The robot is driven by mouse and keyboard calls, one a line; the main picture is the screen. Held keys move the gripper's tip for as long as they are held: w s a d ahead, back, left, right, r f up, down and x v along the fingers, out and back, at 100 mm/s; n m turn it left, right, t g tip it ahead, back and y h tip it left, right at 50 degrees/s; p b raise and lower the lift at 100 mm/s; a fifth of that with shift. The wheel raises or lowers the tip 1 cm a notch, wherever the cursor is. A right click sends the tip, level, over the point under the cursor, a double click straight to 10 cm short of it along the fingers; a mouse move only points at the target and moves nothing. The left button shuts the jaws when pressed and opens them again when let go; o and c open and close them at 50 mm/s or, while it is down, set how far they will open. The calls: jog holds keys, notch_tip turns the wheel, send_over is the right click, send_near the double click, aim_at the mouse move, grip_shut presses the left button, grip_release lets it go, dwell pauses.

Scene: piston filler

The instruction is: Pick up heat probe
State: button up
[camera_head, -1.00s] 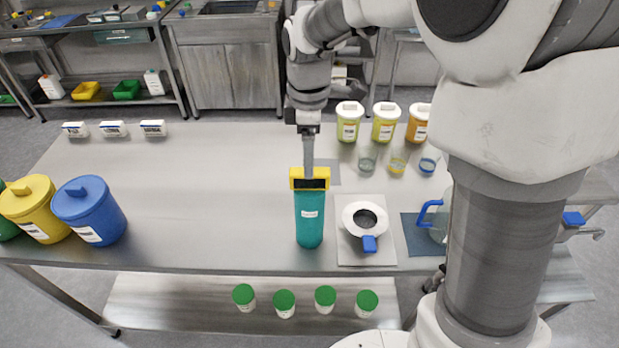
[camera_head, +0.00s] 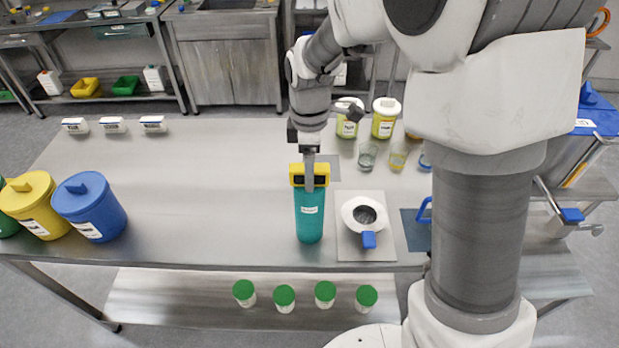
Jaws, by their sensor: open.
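What looks like the heat probe is a yellow head with a dark display (camera_head: 298,178), sitting on top of an upright teal cylinder (camera_head: 309,216) with a white label. Whether the cylinder is its holder or part of it I cannot tell. My gripper (camera_head: 310,188) points down from above, its grey finger overlapping the right part of the yellow head in the camera view. It is open. The second finger is not clearly visible, and whether either touches the head I cannot tell.
Right of the cylinder, a white-rimmed strainer with a blue handle (camera_head: 364,214) lies on a pale mat. Lidded jars (camera_head: 386,120) and small glasses (camera_head: 367,154) stand behind it. Blue (camera_head: 90,208) and yellow (camera_head: 36,207) tubs stand at left. The steel tabletop (camera_head: 200,190) between is clear.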

jog(key=shift+f, duration=0.1)
grip_shut()
dwell(0.5)
